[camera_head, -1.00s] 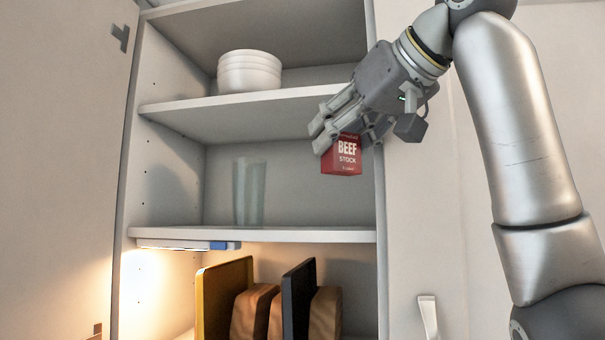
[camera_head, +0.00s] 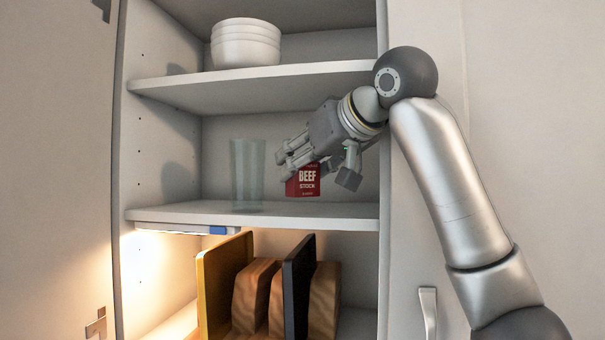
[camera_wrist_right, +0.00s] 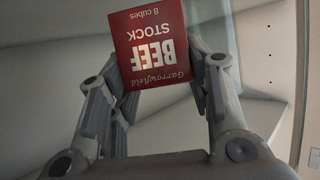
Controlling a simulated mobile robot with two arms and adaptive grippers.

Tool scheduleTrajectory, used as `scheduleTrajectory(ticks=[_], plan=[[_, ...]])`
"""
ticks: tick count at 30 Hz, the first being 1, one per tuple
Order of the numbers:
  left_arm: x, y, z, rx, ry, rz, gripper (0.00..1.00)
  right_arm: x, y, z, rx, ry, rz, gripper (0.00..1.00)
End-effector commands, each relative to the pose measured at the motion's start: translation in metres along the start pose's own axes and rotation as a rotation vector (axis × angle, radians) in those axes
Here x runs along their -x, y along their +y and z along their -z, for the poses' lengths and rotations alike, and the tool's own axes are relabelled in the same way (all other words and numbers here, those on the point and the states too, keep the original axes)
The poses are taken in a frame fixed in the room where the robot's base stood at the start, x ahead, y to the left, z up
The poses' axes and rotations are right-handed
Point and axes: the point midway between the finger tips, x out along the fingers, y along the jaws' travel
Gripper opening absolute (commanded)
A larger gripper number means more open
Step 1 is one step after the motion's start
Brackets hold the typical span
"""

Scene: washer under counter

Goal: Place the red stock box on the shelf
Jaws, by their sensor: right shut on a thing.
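The red stock box (camera_head: 303,182), labelled "BEEF STOCK", is in my right gripper (camera_head: 292,166), inside the cupboard's middle compartment. The gripper is shut on it from above. The box is upright and its base looks just above the middle shelf (camera_head: 345,218); I cannot tell if it touches. In the right wrist view the box (camera_wrist_right: 150,48) sits between the two fingers (camera_wrist_right: 158,88), its label upside down. My left gripper is not in view.
A clear glass (camera_head: 247,175) stands on the same shelf, left of the box. White stacked bowls (camera_head: 246,43) stand on the shelf above. Boards (camera_head: 222,280) and wooden blocks (camera_head: 325,298) stand below. The shelf right of the box has some free room.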

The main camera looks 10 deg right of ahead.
Motion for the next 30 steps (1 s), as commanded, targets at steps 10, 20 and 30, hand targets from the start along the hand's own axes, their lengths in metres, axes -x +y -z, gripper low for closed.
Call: scheduleTrajectory(ticks=[10,20,30], plan=[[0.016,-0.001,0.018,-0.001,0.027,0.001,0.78,-0.012,0.0,-0.02,-0.001,-0.001,0.0,0.17],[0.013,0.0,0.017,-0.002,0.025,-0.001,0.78,-0.014,0.0,-0.024,-0.001,0.0,0.0,0.17],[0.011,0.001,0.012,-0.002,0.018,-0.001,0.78,-0.015,0.0,-0.025,-0.001,0.0,0.0,0.67]])
